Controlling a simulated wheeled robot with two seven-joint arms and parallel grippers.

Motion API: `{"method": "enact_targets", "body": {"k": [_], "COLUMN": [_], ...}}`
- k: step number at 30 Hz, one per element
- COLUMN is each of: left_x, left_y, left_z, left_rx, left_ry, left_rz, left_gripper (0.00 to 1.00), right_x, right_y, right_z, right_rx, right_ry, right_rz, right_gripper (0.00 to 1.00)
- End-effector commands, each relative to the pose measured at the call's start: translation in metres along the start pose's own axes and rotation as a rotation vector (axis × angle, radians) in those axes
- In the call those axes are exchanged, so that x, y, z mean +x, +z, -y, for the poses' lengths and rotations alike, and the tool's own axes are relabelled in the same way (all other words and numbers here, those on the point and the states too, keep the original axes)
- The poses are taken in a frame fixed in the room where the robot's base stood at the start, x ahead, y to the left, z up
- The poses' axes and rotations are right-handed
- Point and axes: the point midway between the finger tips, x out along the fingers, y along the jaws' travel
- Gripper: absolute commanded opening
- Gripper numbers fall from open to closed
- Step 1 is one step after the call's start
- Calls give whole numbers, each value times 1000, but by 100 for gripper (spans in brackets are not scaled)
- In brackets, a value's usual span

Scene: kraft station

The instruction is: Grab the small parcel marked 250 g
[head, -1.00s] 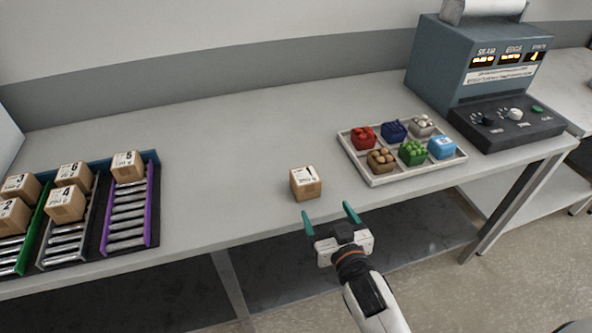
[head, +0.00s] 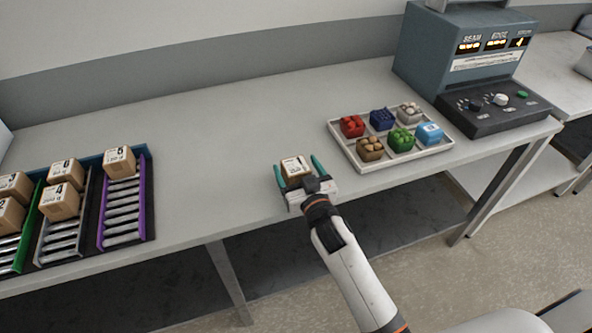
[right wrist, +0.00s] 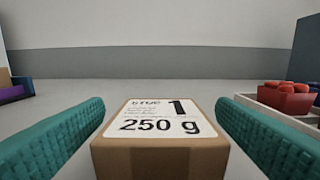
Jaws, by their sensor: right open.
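The small parcel (head: 295,168) is a brown box with a white label, standing on the grey table near its front edge. In the right wrist view the parcel (right wrist: 160,150) shows "1" and "250 g" on its label. My right gripper (head: 299,168) is open, with its teal fingers on either side of the parcel. In the right wrist view there are gaps between the fingers and the box, so they look apart from it. My left gripper is not in view.
Other boxes sit on roller lanes (head: 122,212) at the left. A white tray (head: 376,168) with several coloured items stands to the right. A blue-grey machine (head: 425,60) with a control panel is behind it. The table between lanes and parcel is clear.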

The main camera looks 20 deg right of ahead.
Motion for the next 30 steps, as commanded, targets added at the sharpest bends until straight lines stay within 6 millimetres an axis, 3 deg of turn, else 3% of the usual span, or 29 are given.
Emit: {"method": "enact_targets", "body": {"k": [6,14,24,30], "left_x": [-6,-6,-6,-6], "left_y": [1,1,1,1], "left_z": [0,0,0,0], "left_rx": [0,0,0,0], "left_ry": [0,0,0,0], "left_rz": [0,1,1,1], "left_gripper": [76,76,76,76], "right_x": [28,30,30,30], "right_y": [2,0,1,2], "right_z": [0,0,0,0], "right_rx": [0,1,1,1], "right_ry": [0,0,0,1], "right_rz": [0,-1,-1,1], "right_gripper": [80,80,25,25]}}
